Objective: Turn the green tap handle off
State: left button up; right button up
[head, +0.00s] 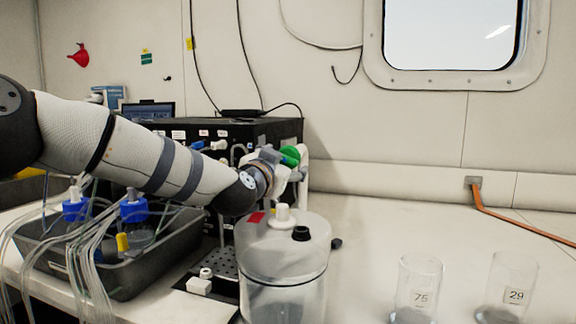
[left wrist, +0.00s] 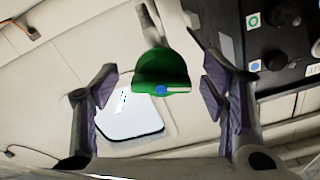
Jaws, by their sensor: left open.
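The green tap handle (head: 291,156) shows in the head view at the end of my left arm, beside the black box's right side. In the left wrist view the green tap handle (left wrist: 162,72) lies between the two fingers, toward their tips, with a blue dot on it and a grey stem behind. My left gripper (left wrist: 158,88) is open, with a gap on each side of the handle. In the head view my left gripper (head: 285,168) is partly hidden by its own wrist. My right gripper is not in view.
A clear lidded vessel (head: 283,258) stands just below my left wrist. A black instrument box (head: 270,130) is behind the arm. A grey tray (head: 120,275) with blue-capped bottles and tubes is at left. Two glass beakers (head: 418,285) (head: 508,285) stand at right; the back bench is clear.

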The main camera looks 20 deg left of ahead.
pick_arm(q)
jog(key=shift+w+f, duration=0.1)
jog(key=shift+w, duration=0.45)
jog(key=shift+w+r, duration=0.2)
jog(key=shift+r, duration=0.15)
jog(key=c, duration=1.2)
jog(key=shift+o, duration=0.2)
